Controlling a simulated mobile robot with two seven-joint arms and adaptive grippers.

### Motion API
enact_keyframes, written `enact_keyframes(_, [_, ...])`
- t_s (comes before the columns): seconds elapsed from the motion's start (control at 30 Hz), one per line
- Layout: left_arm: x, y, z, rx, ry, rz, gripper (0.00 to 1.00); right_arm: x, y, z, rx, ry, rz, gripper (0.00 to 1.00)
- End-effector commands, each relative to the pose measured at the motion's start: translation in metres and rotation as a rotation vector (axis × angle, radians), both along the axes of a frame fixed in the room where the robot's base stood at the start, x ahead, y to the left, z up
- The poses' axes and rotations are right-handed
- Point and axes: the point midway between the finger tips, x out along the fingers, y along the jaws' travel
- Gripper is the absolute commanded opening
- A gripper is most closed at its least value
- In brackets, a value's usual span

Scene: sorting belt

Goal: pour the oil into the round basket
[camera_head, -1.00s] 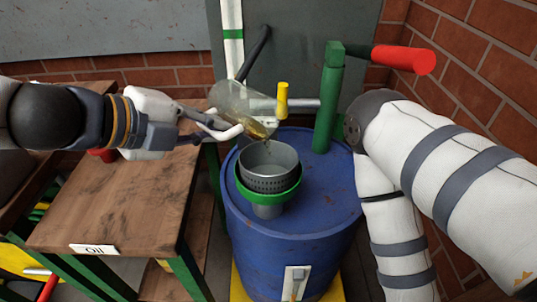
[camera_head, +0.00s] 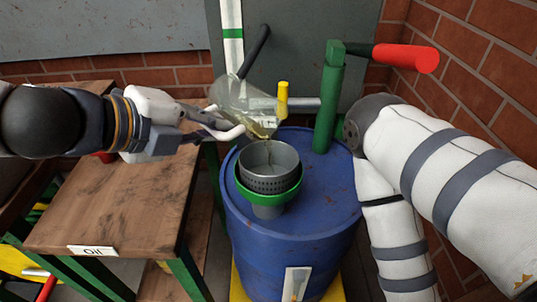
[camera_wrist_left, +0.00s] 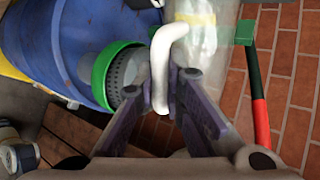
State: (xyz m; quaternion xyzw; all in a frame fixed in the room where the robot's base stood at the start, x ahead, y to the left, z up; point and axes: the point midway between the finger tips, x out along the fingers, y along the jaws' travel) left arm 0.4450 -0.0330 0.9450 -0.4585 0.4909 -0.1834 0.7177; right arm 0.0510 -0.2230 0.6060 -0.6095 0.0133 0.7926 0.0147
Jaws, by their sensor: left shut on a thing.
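My left gripper (camera_head: 200,122) is shut on the white handle of a clear jug (camera_head: 240,100). The jug is tilted, and yellowish oil (camera_head: 262,130) lies at its low lip. A thin stream seems to run from the lip down to the round metal basket (camera_head: 268,170), which has perforated sides. The basket sits in a green-rimmed funnel (camera_head: 268,208) on top of a blue drum (camera_head: 300,240). In the left wrist view the gripper (camera_wrist_left: 160,95) holds the white handle (camera_wrist_left: 160,60), with the basket (camera_wrist_left: 125,75) beside it. My right gripper is out of view.
A green post with a red lever (camera_head: 405,58) stands at the back of the drum, and a yellow-handled valve (camera_head: 283,98) is near the jug. A wooden table (camera_head: 110,215) labelled "Oil" is at left. My right arm fills the right side.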

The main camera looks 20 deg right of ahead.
Motion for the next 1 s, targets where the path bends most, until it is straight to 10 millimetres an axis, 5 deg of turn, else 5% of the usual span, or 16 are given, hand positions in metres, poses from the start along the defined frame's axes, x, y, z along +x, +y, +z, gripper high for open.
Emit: enact_keyframes(1.0, [-0.008, -0.005, 0.004, 0.076, -0.155, -0.002, 0.00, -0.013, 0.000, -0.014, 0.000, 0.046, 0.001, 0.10])
